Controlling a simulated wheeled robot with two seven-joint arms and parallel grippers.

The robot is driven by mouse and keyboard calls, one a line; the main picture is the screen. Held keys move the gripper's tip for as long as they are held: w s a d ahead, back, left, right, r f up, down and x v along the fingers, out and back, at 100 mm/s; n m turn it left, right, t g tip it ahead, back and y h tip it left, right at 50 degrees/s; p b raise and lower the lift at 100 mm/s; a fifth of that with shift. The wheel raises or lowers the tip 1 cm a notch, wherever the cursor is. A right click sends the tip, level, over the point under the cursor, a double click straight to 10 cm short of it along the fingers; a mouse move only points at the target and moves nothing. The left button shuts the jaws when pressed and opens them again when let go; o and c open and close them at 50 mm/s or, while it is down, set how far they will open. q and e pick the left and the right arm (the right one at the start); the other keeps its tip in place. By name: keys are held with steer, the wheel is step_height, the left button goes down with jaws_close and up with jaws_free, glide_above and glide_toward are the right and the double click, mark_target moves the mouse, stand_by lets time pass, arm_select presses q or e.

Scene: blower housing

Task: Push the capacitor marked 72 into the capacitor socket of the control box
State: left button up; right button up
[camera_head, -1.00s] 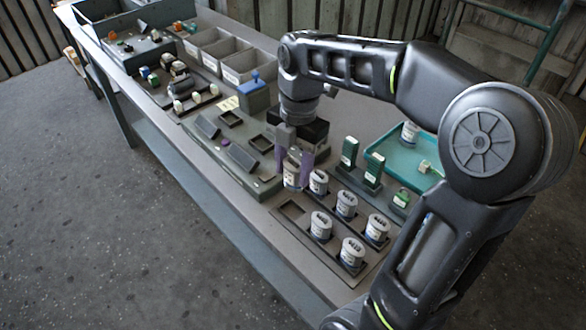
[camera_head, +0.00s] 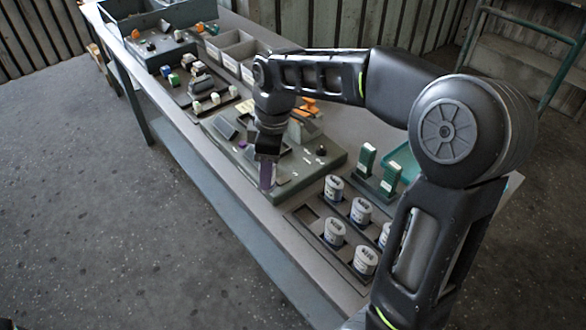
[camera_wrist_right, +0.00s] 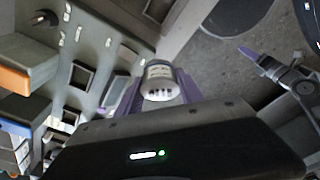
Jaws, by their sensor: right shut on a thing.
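My right gripper (camera_head: 267,178), with purple fingers, is at the near edge of the grey-green control box (camera_head: 318,165). In the right wrist view it is shut on a white capacitor (camera_wrist_right: 160,80); the mark is too small to read. The capacitor is hidden behind the fingers in the head view. In the wrist view the box (camera_wrist_right: 98,55) lies left of the capacitor, with square dark recesses (camera_wrist_right: 81,76) in its face. I cannot tell whether the capacitor touches the box. My left gripper (camera_wrist_right: 250,53) seems to show at the wrist view's upper right, its opening unclear.
A rack (camera_head: 309,214) with several white capacitors (camera_head: 334,232) and an empty square place stands right of the box. Two green modules (camera_head: 365,158) stand behind it, near a teal tray (camera_head: 404,160). Bins and small parts fill the table's far end.

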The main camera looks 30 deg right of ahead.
steer(key=w+a+f+m, duration=0.2)
steer(key=w+a+m, duration=0.3)
steer(key=m, duration=0.3)
steer(key=shift+w+a+m+t+h, duration=0.2)
steer(key=shift+a+m+t+h, duration=0.15)
steer(key=shift+a, duration=0.5)
steer(key=shift+w+a+f+m, duration=0.25)
steer(key=shift+a+m, duration=0.2)
steer(key=shift+m, duration=0.3)
steer(key=shift+c, duration=0.2)
